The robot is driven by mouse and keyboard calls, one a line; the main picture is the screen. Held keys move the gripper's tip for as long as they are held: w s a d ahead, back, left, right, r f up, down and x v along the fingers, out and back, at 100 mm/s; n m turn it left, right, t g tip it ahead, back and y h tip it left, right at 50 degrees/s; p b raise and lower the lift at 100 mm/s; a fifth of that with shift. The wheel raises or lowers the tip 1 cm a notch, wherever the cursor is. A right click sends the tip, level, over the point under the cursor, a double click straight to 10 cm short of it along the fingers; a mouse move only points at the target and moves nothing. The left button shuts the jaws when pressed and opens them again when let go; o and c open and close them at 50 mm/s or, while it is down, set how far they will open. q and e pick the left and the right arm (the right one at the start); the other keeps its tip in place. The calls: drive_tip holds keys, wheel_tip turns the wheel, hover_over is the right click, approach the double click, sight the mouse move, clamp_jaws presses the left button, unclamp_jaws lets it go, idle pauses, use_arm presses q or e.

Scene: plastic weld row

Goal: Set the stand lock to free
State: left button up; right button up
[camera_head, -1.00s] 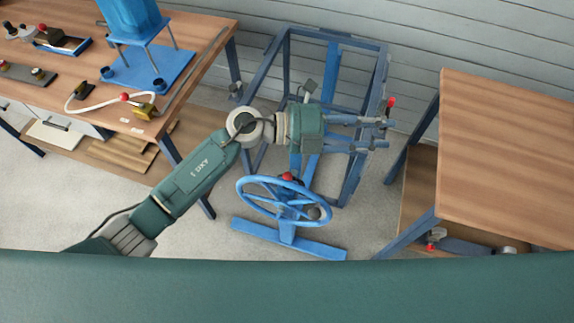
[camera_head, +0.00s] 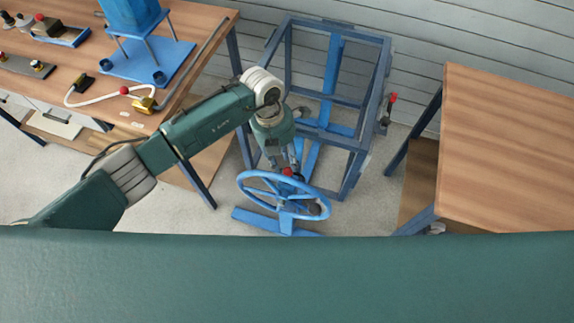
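My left gripper (camera_head: 285,163) points down over the blue handwheel (camera_head: 284,194), its fingers apart. A red knob (camera_head: 287,171) shows at its fingertips, near the wheel's far rim; I cannot tell whether the fingers touch it. The wheel stands on a blue floor base (camera_head: 262,222). A red-handled lever (camera_head: 390,100) sits upright on the right side of the blue frame stand (camera_head: 357,172), apart from the gripper. I cannot tell which red handle is the stand lock. My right gripper is not in view.
A wooden bench (camera_head: 205,25) at the left carries a blue fixture plate (camera_head: 160,68), a white cable (camera_head: 100,100) and small control boxes. A wooden table (camera_head: 510,150) stands at the right. Grey floor shows between the frame stand and the table.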

sight(287, 169)
use_arm(q)
drive_tip(key=shift+s+d+f, duration=0.15)
drive_tip(key=shift+d+f, duration=0.05)
drive_tip(key=shift+f, duration=0.8)
drive_tip(key=shift+s+d+f, duration=0.1)
drive_tip(key=shift+d+f, duration=0.05)
drive_tip(key=shift+f, duration=0.8)
clamp_jaws()
drive_tip(key=shift+w+r+p, duration=0.1)
drive_tip(key=shift+r+p, duration=0.65)
drive_tip(key=shift+r, duration=0.5)
drive_tip(key=shift+d+f, duration=0.1)
unclamp_jaws()
